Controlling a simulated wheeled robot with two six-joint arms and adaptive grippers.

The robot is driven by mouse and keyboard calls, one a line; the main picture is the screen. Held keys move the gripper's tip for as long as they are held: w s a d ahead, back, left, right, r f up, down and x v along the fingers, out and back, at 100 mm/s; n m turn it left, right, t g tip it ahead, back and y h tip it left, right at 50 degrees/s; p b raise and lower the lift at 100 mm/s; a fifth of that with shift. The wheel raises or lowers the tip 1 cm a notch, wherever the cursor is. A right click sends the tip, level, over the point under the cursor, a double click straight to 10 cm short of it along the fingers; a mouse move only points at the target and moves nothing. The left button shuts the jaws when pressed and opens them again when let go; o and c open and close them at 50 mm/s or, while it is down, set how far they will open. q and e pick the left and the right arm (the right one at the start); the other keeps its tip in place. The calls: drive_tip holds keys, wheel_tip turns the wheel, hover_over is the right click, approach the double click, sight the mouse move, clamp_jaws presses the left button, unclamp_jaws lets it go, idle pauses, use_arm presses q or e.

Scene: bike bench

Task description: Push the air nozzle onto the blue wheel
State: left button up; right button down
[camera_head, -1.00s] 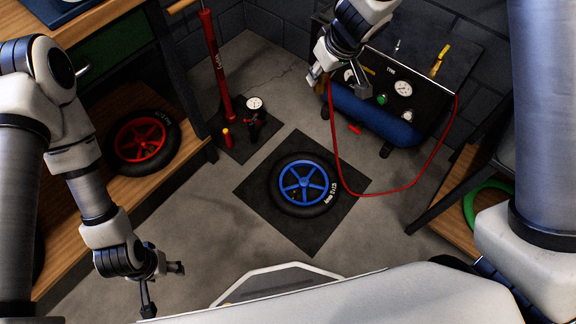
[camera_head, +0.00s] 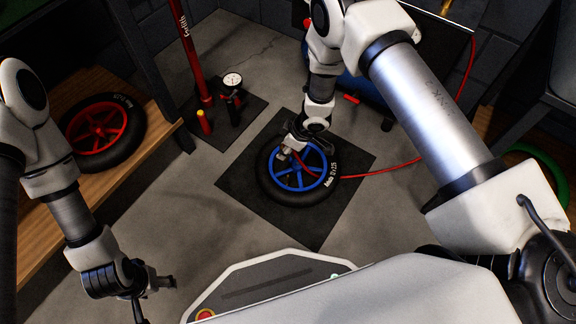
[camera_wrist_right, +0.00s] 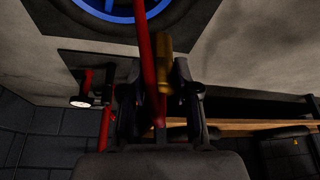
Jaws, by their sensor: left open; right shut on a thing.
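The blue wheel (camera_head: 327,180) with its black tyre lies flat on a dark square mat (camera_head: 240,185) in the head view. Part of its blue rim (camera_wrist_right: 112,8) shows at the top of the right wrist view. My right gripper (camera_head: 286,153) is over the wheel's upper left part. In the right wrist view it is shut on the brass-coloured air nozzle (camera_wrist_right: 163,65), with the red hose (camera_wrist_right: 147,50) alongside. I cannot tell whether the nozzle touches the wheel or its valve. My left gripper (camera_head: 158,285) is open and empty at the lower left.
The red hose (camera_head: 383,168) runs right from the wheel to the compressor area, mostly behind my right arm. A red floor pump (camera_head: 190,50) with a gauge (camera_head: 232,80) stands at the upper left. A red wheel (camera_head: 100,132) lies on the wooden shelf. Bare floor surrounds the mat.

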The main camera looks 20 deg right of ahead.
sight(287, 158)
drive_tip(key=f, duration=0.1)
drive_tip(key=s+f, duration=0.1)
drive_tip(key=f, duration=0.1)
drive_tip(key=shift+s+d, duration=0.25)
wheel_tip(287, 158, down, 6)
drive_tip(key=b, duration=0.6)
drive_tip(key=shift+r+b, duration=0.2)
drive_tip(key=shift+b, duration=0.15)
use_arm(q)
wheel_tip(287, 158, down, 7)
drive_tip(key=shift+f, duration=0.15)
drive_tip(key=shift+w+r, duration=0.1)
drive_tip(key=shift+r, duration=0.1)
use_arm(e)
drive_tip(key=shift+r, duration=0.1)
drive_tip(key=shift+p, duration=0.4)
use_arm(q)
drive_tip(key=shift+r, duration=0.15)
drive_tip(key=shift+f+b, duration=0.85)
use_arm(e)
drive_tip(key=shift+f, duration=1.7)
drive_tip(key=c, duration=0.8)
unclamp_jaws()
drive_tip(key=shift+o, duration=0.2)
